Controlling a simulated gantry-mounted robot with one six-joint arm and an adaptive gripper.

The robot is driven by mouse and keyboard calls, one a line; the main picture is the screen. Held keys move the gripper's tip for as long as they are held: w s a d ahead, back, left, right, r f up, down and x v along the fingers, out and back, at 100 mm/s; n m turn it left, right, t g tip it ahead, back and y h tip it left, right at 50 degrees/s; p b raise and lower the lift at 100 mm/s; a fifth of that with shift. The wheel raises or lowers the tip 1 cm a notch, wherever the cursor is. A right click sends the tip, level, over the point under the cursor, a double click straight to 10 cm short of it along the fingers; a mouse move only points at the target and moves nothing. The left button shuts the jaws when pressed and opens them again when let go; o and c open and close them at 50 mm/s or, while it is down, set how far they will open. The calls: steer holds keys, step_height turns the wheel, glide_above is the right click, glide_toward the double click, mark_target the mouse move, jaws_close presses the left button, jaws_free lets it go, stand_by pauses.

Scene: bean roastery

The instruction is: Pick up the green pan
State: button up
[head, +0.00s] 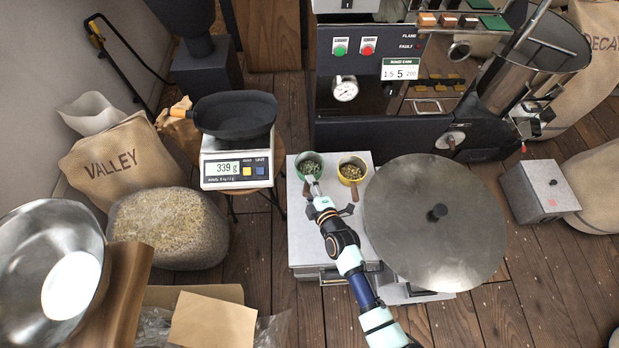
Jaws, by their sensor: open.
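The green pan (299,167) is a small round pan with beans in it. It stands on the grey top of a low cabinet (302,239), near its back left corner. My gripper (313,187) is open at the pan's front edge, with its tips close to the pan. The gripper covers the front of the pan, and I cannot tell whether the tips touch it or straddle a handle. The yellow pan (341,174), also with beans, stands just to the right with its brown handle pointing to the front.
A large round metal disc (432,215) with a dark knob lies right of the pans. A scale (231,171) bearing a black pan (237,115) stands to the left. The black roaster (380,125) rises behind. A grey box (540,190) sits at the right.

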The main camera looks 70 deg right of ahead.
steer(key=shift+s+a, duration=0.1)
steer(key=shift+a, duration=0.1)
steer(key=shift+c, duration=0.6)
steer(key=shift+d+f, duration=0.1)
steer(key=shift+d, duration=0.05)
jaws_close()
step_height(320, 180, up, 10)
steer(key=p, duration=0.6)
